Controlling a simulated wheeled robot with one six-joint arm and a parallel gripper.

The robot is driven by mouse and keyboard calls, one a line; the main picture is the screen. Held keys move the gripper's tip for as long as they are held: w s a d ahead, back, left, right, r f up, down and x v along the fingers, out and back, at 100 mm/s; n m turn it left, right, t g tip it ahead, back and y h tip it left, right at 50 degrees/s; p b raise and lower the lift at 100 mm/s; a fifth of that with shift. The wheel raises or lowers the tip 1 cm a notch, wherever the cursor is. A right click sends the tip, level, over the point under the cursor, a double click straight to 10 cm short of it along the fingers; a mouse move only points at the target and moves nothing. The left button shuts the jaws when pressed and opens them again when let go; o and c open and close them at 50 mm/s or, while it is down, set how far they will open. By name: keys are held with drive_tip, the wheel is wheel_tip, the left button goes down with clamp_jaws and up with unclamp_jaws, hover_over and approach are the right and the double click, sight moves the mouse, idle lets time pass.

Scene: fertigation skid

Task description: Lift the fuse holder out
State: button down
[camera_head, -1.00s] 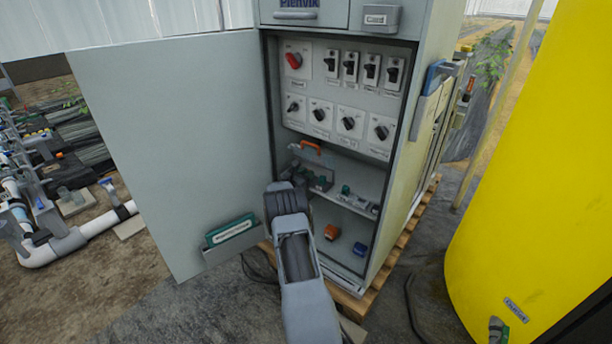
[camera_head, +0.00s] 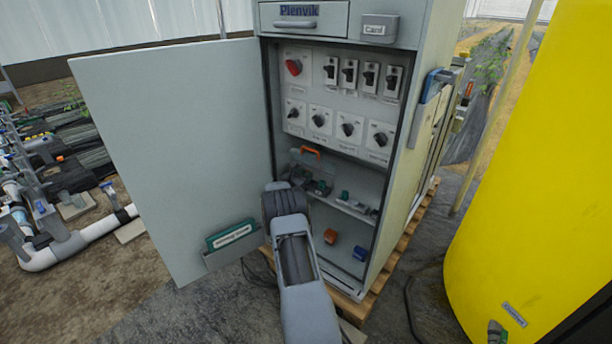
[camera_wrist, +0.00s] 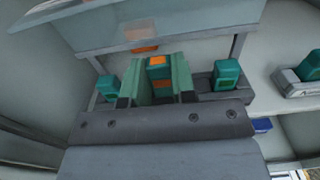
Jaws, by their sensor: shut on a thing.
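In the wrist view the fuse holder (camera_wrist: 159,61) is a teal block with orange patches on its front. It stands between the two pale green fingers of my gripper (camera_wrist: 160,80), which is shut on it. Its lower part is hidden by my gripper body, so I cannot tell whether it is still seated. Similar teal blocks stand to its left (camera_wrist: 107,86) and right (camera_wrist: 227,73) on a grey rail. In the head view my arm reaches into the open cabinet (camera_head: 410,190) and hides the gripped holder.
A clear flap (camera_wrist: 180,25) with an orange handle (camera_head: 310,152) is raised over the holders. More teal parts (camera_head: 345,197) lie to the right on the shelf. An orange block (camera_head: 330,236) and a blue block (camera_head: 359,253) are below. The open door (camera_head: 175,140) stands left.

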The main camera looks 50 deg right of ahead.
drive_tip(key=a+p, duration=0.1)
drive_tip(key=a, duration=0.5)
drive_tip(key=shift+s, duration=0.3)
drive_tip(key=shift+a, duration=0.1)
